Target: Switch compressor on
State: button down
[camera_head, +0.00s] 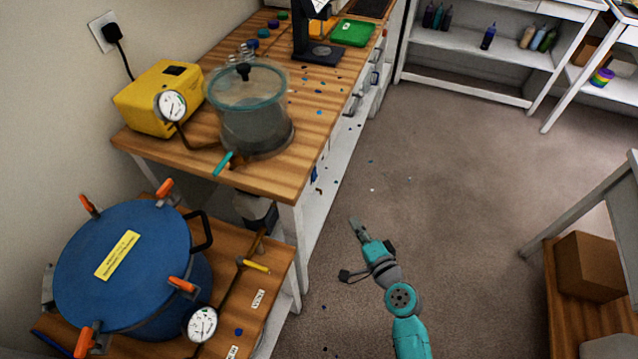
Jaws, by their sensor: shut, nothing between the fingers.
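A yellow box-shaped machine (160,97) stands on the wooden bench against the wall. It has a dark patch, perhaps a switch, on its top, and a black cord runs up to a wall plug (113,33). A dark grey machine (257,212) is partly hidden under the bench's front edge. I cannot tell for sure which of the two is the compressor, nor whether either is on. My gripper (357,229) is shut and empty above the carpet, to the right of both machines and touching nothing.
A clear vacuum chamber (250,125) with a gauge (171,106) stands on the bench. A blue pressure pot (125,265) with orange clamps sits on the lower table at left. A shelf with a cardboard box (590,266) stands at right. The carpet (440,170) between is mostly clear.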

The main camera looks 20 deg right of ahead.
jog(key=shift+w+r+m+t+y, duration=0.1)
jog(key=shift+w+r, duration=0.15)
jog(key=shift+w, duration=0.35)
jog(key=shift+w+r+m+t+y, duration=0.1)
jog(key=shift+w+r, duration=0.2)
jog(key=shift+w, duration=0.3)
jog(key=shift+w+r+m+t+y, duration=0.1)
jog(key=shift+w+r, duration=0.15)
jog(key=shift+w, duration=0.35)
send_near(317, 176)
jog(key=w, duration=0.5)
jog(key=shift+w+a+f, duration=0.15)
jog(key=shift+w, duration=0.2)
jog(key=shift+w+a+f, duration=0.15)
jog(key=shift+w, duration=0.2)
jog(key=shift+w+a, duration=0.1)
jog(key=shift+a, duration=0.05)
jog(key=shift+f, duration=0.1)
